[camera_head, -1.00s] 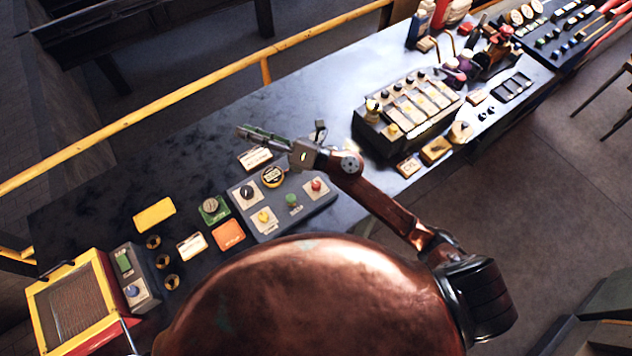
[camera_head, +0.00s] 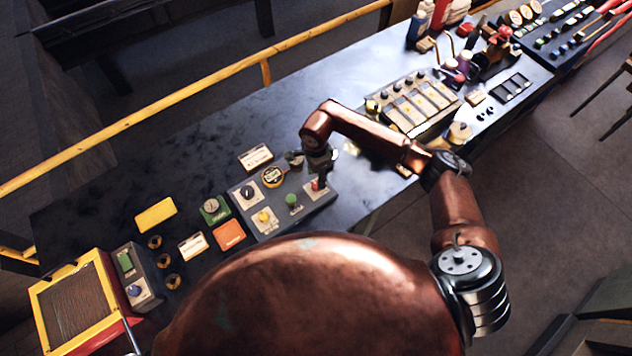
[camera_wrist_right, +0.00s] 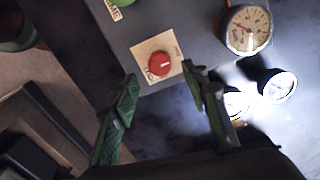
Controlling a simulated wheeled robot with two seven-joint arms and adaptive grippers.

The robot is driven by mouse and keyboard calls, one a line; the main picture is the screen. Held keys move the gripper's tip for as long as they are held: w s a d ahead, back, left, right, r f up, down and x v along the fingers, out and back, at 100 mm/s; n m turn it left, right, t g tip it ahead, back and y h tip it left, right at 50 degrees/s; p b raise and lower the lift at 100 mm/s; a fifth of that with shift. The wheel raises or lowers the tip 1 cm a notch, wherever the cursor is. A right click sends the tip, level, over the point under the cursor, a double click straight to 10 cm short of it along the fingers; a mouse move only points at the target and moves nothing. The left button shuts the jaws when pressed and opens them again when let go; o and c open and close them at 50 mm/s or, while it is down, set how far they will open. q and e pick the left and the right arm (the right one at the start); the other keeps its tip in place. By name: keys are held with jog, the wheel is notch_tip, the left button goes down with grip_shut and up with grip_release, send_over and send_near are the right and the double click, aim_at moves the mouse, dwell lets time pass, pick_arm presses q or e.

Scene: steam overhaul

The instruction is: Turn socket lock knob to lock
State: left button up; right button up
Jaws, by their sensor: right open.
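A red round knob (camera_wrist_right: 159,64) sits on a cream plate (camera_wrist_right: 172,46) with dark lettering, too small to read with certainty, on the grey control box. In the head view the red knob (camera_head: 317,185) is at the right side of the box (camera_head: 318,201), partly covered by my gripper. My right gripper (camera_wrist_right: 160,76) is open and points down at the knob. Its green fingers are on either side of the knob in the wrist view, apart from it. In the head view the gripper (camera_head: 322,176) hangs over the knob. My left gripper is not in view.
A ribbed console (camera_head: 416,104) stands to the right. The back-left bench is clear.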

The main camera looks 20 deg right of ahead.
aim_at(316, 184)
jog(key=shift+f+p, duration=0.4)
jog(key=shift+f, duration=1.95)
grip_shut()
